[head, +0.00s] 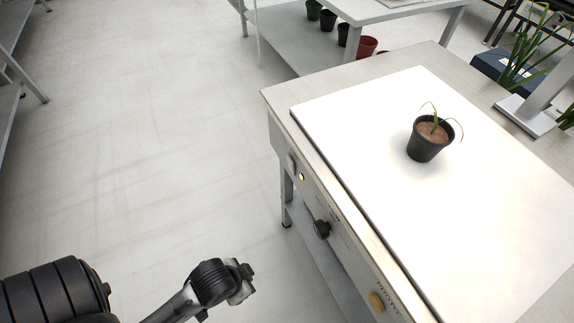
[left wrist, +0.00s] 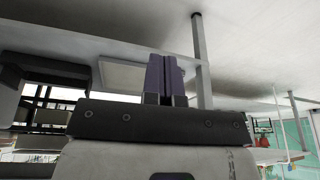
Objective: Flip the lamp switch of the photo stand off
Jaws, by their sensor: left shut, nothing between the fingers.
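The photo stand (head: 380,230) is a pale table with a bright white top. Its front panel carries a small grey round part (head: 291,165), which may be the lamp switch, and a small glowing yellow light (head: 301,177) beside it. The switch's position is too small to tell. My left gripper (head: 246,283) is left of the panel, apart from it. In the left wrist view its dark fingers (left wrist: 164,76) are together and empty. My right gripper is not in view.
A black pot with a small plant (head: 428,145) stands on the white top. A lamp post base (head: 525,115) and a blue box (head: 505,68) are at the right. Another table with several pots on its shelf (head: 290,40) is behind. The floor at left is clear.

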